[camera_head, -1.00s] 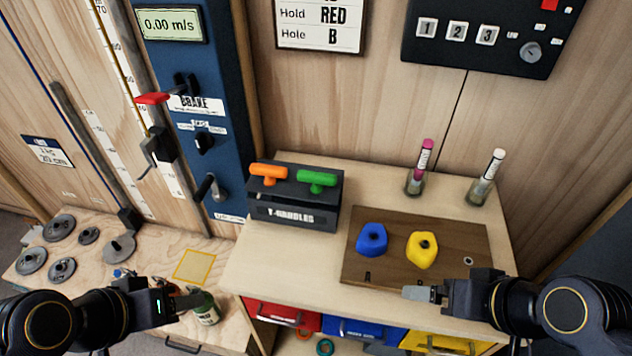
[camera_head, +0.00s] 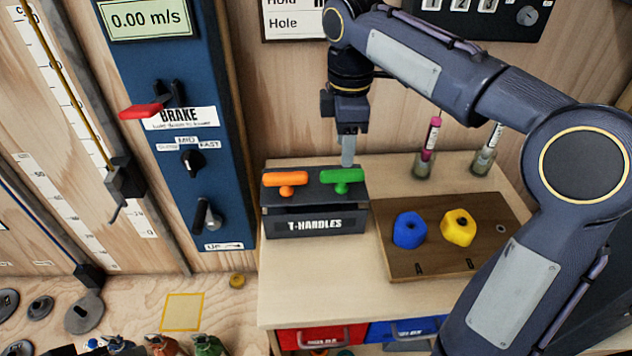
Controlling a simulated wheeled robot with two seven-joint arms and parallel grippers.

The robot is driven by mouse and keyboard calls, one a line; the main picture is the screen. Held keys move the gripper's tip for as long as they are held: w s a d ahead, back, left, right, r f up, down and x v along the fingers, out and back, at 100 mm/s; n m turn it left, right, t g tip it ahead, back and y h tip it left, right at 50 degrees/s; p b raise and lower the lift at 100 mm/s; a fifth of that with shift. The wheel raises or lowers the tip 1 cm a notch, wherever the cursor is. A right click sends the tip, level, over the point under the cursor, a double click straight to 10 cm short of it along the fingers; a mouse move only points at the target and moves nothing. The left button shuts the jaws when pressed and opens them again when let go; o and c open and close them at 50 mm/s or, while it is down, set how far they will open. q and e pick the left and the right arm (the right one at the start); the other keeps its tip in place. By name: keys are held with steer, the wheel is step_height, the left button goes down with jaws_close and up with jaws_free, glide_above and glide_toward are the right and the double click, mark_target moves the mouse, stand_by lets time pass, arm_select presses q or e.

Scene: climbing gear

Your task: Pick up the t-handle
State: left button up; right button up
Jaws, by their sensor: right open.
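Two T-handles stand in the dark holder labelled T-HANDLES (camera_head: 316,224) on the wooden cabinet top. The orange T-handle (camera_head: 285,180) is on the left and the green T-handle (camera_head: 342,176) on the right. My right gripper (camera_head: 348,162) points down just above and behind the green T-handle in the picture. It is open and holds nothing. I cannot tell whether its fingers touch the green handle. My left gripper is out of view.
A wooden board (camera_head: 410,266) with a blue hold (camera_head: 408,229) and a yellow hold (camera_head: 458,228) lies right of the holder. A blue brake panel (camera_head: 150,90) rises at left.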

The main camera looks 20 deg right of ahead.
mark_target(342, 171)
steer(key=shift+w+a+f, duration=0.1)
steer(key=shift+f, duration=0.3)
step_height(342, 171, down, 7)
steer(key=shift+r+b, duration=0.1)
steer(key=shift+b, duration=0.45)
steer(key=shift+c, duration=0.2)
jaws_close()
